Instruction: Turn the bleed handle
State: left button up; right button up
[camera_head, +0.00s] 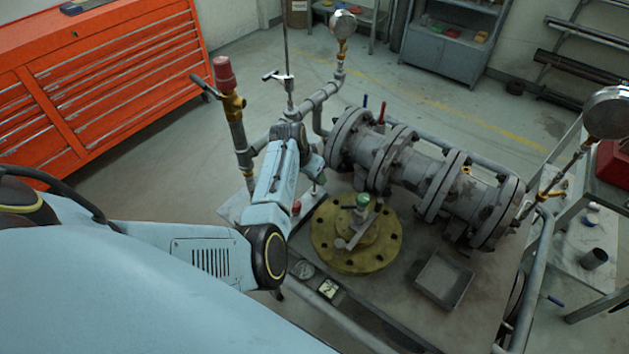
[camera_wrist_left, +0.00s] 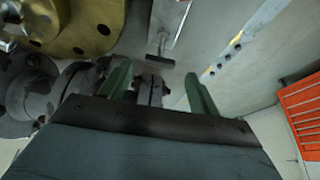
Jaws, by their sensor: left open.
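My left gripper (camera_head: 312,168) reaches in from the left, beside the left end of the grey flanged valve body (camera_head: 395,160); my wrist hides part of the pipework there. In the left wrist view its two green fingers (camera_wrist_left: 160,88) are spread apart, with a dark grey fitting (camera_wrist_left: 151,90) showing between them; contact cannot be told. A small T-shaped handle (camera_head: 278,76) sits on an upright rod behind my wrist. A green-capped fitting with a lever (camera_head: 361,203) stands on the yellow round flange (camera_head: 330,240). I cannot tell for certain which is the bleed handle.
A red-capped upright pipe (camera_head: 224,75) stands left of my wrist. Pressure gauges (camera_head: 343,24) rise from the pipes. A grey tray (camera_head: 443,280) lies on the bench right of the yellow flange. An orange tool cabinet (camera_head: 110,80) stands behind at left.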

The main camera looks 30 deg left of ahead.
aim_at(314, 185)
pick_arm(q)
jog(key=shift+b+x, duration=0.8)
jog(key=shift+x, duration=1.8)
jog(key=shift+c, duration=0.3)
jog(key=c, duration=0.9)
